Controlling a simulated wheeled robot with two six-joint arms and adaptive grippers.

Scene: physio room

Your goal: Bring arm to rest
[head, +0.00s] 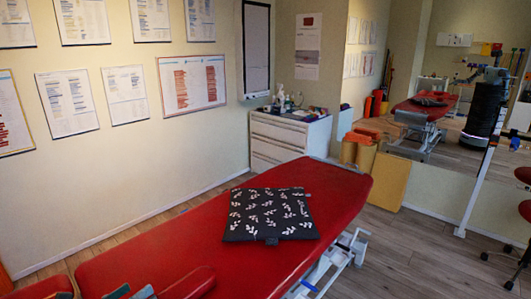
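Neither of my grippers shows in the head view, and I cannot make out either arm. A red treatment table (190,245) runs from the lower left toward the middle of the room. A dark cushion or folded cloth with a white leaf pattern (270,214) lies flat on it. Some small blue and grey items (130,292) lie at the table's near end, cut off by the bottom edge.
A white drawer cabinet (280,140) with bottles on top stands in the back corner. A mirror (440,100) covers the right wall. A white upright stand (474,190) and red stools (525,210) are at the right. Wood floor (400,250) is clear between them and the table.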

